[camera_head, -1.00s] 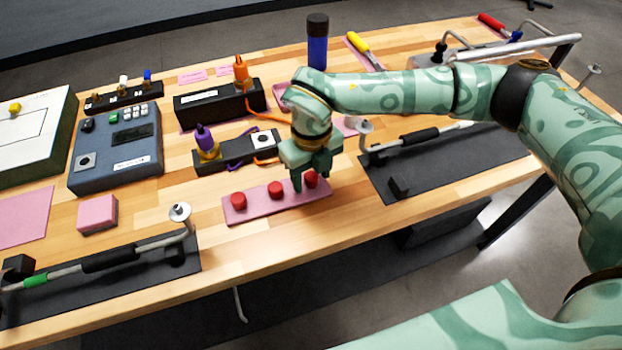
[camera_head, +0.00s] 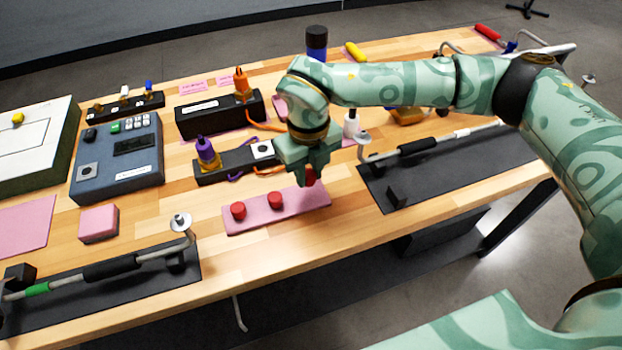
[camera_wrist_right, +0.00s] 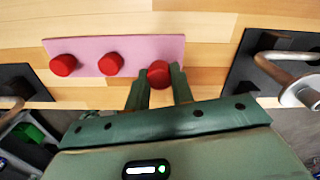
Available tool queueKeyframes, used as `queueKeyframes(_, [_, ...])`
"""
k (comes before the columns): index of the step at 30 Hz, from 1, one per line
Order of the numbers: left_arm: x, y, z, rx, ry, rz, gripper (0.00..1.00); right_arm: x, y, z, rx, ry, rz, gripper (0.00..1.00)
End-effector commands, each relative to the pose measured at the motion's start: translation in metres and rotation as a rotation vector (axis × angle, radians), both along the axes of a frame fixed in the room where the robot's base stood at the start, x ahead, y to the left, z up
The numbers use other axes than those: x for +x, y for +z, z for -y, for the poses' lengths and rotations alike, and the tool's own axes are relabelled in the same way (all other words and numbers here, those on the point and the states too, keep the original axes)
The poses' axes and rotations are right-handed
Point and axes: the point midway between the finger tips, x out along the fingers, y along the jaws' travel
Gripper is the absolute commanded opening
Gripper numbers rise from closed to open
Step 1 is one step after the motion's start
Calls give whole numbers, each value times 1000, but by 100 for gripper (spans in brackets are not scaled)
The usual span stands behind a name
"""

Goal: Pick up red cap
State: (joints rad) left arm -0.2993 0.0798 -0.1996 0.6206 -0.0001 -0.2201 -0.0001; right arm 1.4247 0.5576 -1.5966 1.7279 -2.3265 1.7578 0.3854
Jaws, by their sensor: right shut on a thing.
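My right gripper (camera_head: 308,180) is shut on a red cap (camera_head: 310,176) above the right end of the pink strip (camera_head: 300,203). In the right wrist view the same cap (camera_wrist_right: 158,74) sits between the two fingers (camera_wrist_right: 160,88). Two more red caps stand on the strip, one at its left end (camera_head: 238,211) and one near its middle (camera_head: 275,200). They also show in the right wrist view, as the outer cap (camera_wrist_right: 63,65) and the inner cap (camera_wrist_right: 111,63). My left gripper is not in view.
A black block with a purple-topped connector (camera_head: 207,152) lies behind the strip. A dark mat with a bar (camera_head: 440,180) is to the right, another (camera_head: 110,290) at front left. A pink block (camera_head: 98,223) and a blue-grey box (camera_head: 118,165) stand left. Bare wood lies before the strip.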

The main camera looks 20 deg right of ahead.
Motion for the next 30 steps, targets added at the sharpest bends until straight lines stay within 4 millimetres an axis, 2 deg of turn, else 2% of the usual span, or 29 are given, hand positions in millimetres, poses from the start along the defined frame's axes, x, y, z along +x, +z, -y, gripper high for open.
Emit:
queueKeyframes(6, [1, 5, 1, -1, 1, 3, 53, 22, 56, -43, 2, 5, 6, 0])
queueKeyframes(12, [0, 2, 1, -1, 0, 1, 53, 46, 77, -90, 1, 4, 2, 0])
queueKeyframes(15, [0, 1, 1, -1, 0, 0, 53, 54, 85, -106, 1, 3, 2, 0])
queueKeyframes(21, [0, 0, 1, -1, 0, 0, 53, 62, 92, -120, 0, 2, 0, 0])
queueKeyframes(29, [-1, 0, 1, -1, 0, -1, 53, 63, 93, -121, 1, 3, 0, 0])
queueKeyframes(30, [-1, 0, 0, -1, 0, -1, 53, 63, 93, -121, 1, 3, 0, 20])
